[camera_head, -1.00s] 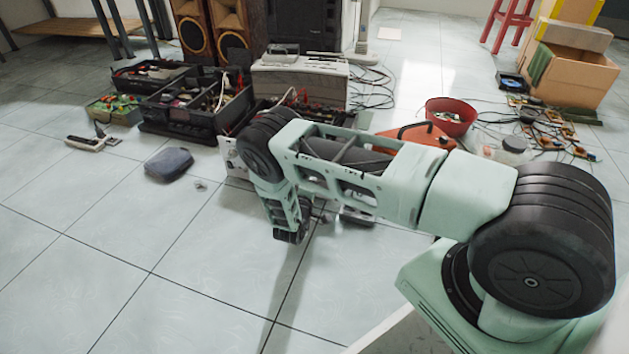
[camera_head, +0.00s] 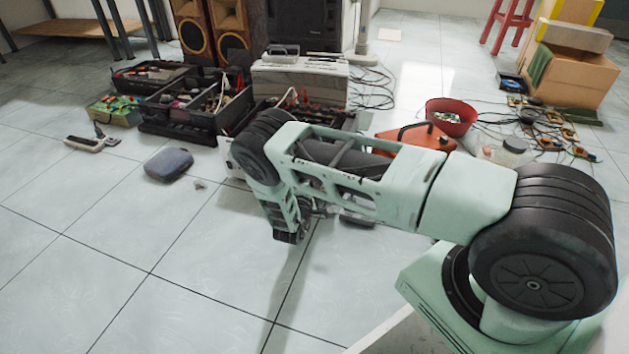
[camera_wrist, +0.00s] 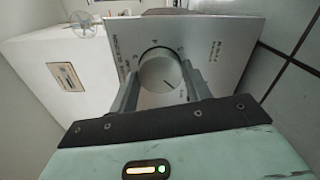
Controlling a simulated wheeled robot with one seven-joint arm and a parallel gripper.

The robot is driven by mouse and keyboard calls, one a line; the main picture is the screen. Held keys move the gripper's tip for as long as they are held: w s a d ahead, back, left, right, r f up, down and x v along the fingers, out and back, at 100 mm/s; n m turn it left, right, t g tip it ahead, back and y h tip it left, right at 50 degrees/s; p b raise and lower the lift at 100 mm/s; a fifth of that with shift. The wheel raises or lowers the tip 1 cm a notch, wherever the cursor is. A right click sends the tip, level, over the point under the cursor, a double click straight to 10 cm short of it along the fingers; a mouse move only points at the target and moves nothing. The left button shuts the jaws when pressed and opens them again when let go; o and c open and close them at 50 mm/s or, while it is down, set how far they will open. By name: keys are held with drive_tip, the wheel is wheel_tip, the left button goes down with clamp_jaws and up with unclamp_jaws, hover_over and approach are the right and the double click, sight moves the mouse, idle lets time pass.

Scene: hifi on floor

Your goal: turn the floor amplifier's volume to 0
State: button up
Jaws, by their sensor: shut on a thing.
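The floor amplifier shows in the wrist view as a silver front panel (camera_wrist: 232,42) with printed markings, tilted in the picture. Its round silver knob (camera_wrist: 158,72) has a dark pointer line slanting to the picture's lower right. My gripper (camera_wrist: 161,84) has one finger on each side of the knob and is shut on it. In the head view my arm covers nearly all of the amplifier, with only a pale sliver (camera_head: 229,160) beside my elbow, and the fingertips are hard to make out.
A dark grey pouch (camera_head: 168,164) lies on the tiles left of my arm. Black tool crates (camera_head: 195,105) and a beige device (camera_head: 300,80) stand behind. An orange case (camera_head: 415,138) and red bowl (camera_head: 450,117) are to the right. The front left floor is clear.

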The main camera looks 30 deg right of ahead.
drive_tip(key=shift+s+f, duration=0.1)
drive_tip(key=o, duration=1)
drive_tip(key=shift+a, duration=0.1)
drive_tip(key=shift+p+v, duration=3.4)
drive_tip(key=shift+v, duration=5.2)
